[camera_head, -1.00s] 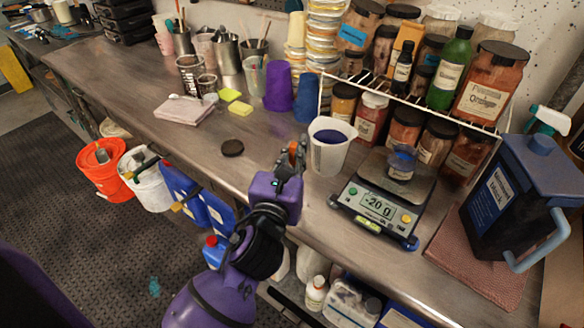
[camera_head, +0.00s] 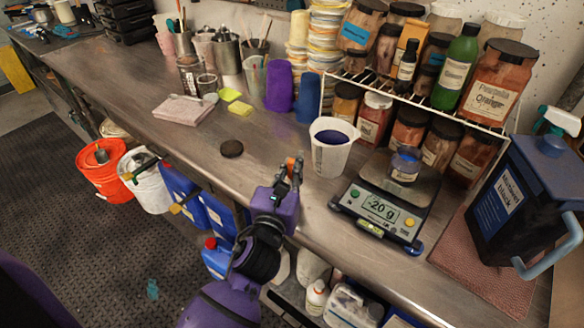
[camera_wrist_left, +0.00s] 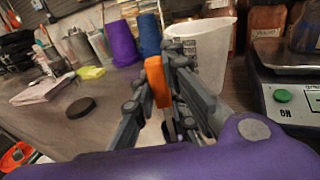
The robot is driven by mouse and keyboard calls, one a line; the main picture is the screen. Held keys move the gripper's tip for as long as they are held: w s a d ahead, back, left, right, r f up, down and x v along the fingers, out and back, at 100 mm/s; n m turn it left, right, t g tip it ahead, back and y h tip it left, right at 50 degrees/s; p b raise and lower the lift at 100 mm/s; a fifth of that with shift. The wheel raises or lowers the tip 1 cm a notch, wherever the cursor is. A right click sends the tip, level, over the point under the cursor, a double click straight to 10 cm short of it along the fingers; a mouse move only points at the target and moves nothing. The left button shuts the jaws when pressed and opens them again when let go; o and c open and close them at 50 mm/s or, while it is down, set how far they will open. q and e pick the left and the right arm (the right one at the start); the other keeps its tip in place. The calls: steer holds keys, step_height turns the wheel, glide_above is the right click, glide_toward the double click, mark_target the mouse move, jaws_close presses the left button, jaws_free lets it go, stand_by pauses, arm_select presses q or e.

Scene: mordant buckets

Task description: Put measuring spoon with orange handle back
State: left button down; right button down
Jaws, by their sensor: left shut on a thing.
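My left gripper (camera_head: 291,166) is shut on the orange handle of the measuring spoon, above the bench near its front edge. The orange handle (camera_wrist_left: 157,82) shows between the fingers in the left wrist view, where the gripper (camera_wrist_left: 166,68) fills the middle. The spoon's bowl is hidden or too small to make out. The white measuring cup (camera_head: 331,150) with dark blue contents stands just right of and beyond the gripper. My right gripper is not in view.
A digital scale (camera_head: 378,211) reading -20 g bears a small jar (camera_head: 405,164). A black lid (camera_head: 232,148) lies left of the gripper. A wire rack (camera_head: 425,101) with jars stands behind. Cups of tools (camera_head: 227,56) stand at the back left. The bench's front left is clear.

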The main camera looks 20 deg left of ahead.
arm_select(q)
steer(key=c, duration=1.8)
jaws_free()
steer(key=shift+o, duration=0.2)
